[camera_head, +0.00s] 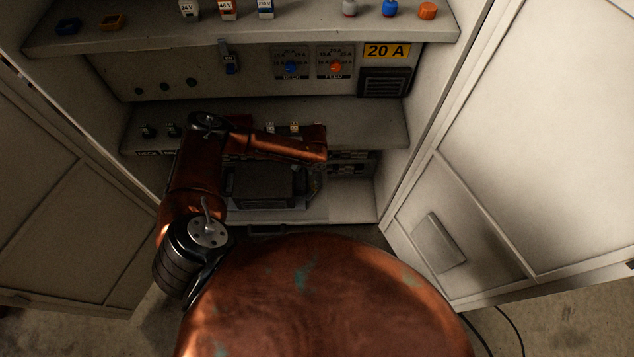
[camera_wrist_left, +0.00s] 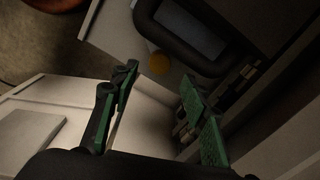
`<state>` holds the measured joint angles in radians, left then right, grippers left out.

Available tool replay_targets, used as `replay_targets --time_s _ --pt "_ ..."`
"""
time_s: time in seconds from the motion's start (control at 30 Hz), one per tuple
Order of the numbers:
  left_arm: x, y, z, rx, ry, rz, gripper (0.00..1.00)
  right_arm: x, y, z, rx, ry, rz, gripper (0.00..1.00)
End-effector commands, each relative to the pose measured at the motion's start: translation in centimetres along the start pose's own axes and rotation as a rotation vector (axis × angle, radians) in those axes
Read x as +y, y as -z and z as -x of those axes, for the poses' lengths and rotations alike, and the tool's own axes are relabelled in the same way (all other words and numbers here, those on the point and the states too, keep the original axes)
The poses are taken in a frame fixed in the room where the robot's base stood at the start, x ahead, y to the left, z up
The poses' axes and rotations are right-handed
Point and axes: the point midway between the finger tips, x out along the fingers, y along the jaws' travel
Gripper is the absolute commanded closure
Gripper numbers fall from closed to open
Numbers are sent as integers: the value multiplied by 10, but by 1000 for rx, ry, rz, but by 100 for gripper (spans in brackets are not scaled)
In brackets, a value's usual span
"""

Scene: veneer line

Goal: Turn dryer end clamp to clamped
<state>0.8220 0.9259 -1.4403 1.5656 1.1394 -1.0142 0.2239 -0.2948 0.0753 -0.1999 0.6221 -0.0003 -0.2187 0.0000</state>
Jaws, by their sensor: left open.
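My left gripper (camera_wrist_left: 158,83) shows in the left wrist view as two green-padded fingers, spread apart with nothing between them. Small pale and dark parts on a rail (camera_wrist_left: 187,132) lie behind and beside its right finger. I cannot tell which of them, if any, is the dryer end clamp, or its position. In the head view my left arm reaches into the open cabinet and its wrist hides much of the lower rail. Some rail parts (camera_head: 350,155) show just right of the wrist. My right gripper is in neither view.
A dark box (camera_head: 262,186) sits in the lower cabinet under my forearm. The middle shelf (camera_head: 375,122) carries small parts. The upper shelf (camera_head: 330,32) holds coloured items. The cabinet doors (camera_head: 545,130) (camera_head: 60,200) stand open on both sides.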

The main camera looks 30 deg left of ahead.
Motion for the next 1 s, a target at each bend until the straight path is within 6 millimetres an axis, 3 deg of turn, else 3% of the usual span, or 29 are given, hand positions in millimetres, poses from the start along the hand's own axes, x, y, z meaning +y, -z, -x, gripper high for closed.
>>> replay_targets --time_s 0.03,0.17,0.4,0.57,0.73,1.0 --pt "0 -1 -9 -2 0 0 58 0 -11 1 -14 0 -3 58" --pt "0 -1 -31 -1 0 0 58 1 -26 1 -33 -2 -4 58" --pt "1 1 -55 0 -1 -2 58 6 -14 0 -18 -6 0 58" --pt "1 2 -59 1 0 -4 58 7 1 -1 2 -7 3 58" --pt "1 2 -59 1 0 -5 58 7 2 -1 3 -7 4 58" --pt "1 2 -58 1 0 -5 77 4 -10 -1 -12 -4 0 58"
